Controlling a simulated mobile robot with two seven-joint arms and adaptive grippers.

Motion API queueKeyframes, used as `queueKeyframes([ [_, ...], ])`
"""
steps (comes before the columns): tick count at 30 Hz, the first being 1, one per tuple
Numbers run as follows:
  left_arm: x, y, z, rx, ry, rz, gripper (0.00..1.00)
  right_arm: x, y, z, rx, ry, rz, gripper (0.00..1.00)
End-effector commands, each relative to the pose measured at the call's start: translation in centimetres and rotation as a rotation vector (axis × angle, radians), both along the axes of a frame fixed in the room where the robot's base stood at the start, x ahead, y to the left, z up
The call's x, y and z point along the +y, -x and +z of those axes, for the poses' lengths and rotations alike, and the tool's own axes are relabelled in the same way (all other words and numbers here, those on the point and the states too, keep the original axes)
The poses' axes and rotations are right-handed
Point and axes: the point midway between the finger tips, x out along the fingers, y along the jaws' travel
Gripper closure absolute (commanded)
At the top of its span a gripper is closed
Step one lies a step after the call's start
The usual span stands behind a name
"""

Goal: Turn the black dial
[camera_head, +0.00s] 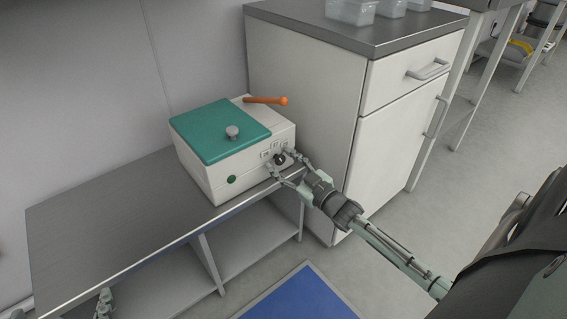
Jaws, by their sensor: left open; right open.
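The black dial (280,159) is on the front face of a white box (211,186) with a green lid (205,138). My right gripper (277,162) is open at this front face, its fingers apart on either side of the dial. I cannot tell whether the fingers touch it. The fingers partly cover the face near the dial. My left gripper (104,301) is open and shows only in part at the bottom left, far from the box.
The box stands on a low metal bench (110,222) with open shelves below. A white cabinet (300,75) stands close behind and to the right. The bench's left part is clear.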

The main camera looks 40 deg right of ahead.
Motion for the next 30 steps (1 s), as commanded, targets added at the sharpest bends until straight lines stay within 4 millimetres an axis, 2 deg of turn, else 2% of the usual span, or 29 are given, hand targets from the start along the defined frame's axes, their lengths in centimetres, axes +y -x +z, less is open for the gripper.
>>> queueKeyframes([
  [2,0.0,0.0,0.0,0.0,0.0,0.0,0.0,0.0,0.0,0.0,0.0,0.0,0.0,0.58],
  [12,0.0,0.0,0.0,0.001,0.0,0.0,0.0,0.0,0.0,0.0,0.0,0.0,0.0,1.0],
  [17,0.5,0.3,-0.5,0.034,-0.013,0.009,0.0,0.0,0.0,0.1,-0.005,0.056,-0.001,1.0],
  [21,2.3,1.5,-2.4,0.144,-0.058,0.041,0.0,0.0,0.0,0.1,-0.018,0.238,-0.001,1.0],
  [25,3.0,2.0,-3.2,0.188,-0.074,0.053,0.0,0.0,0.0,0.0,-0.03,0.373,-0.001,1.0],
  [30,3.1,2.2,-3.5,0.198,-0.077,0.055,0.0,0.0,0.0,0.0,-0.032,0.409,0.0,1.0],
])
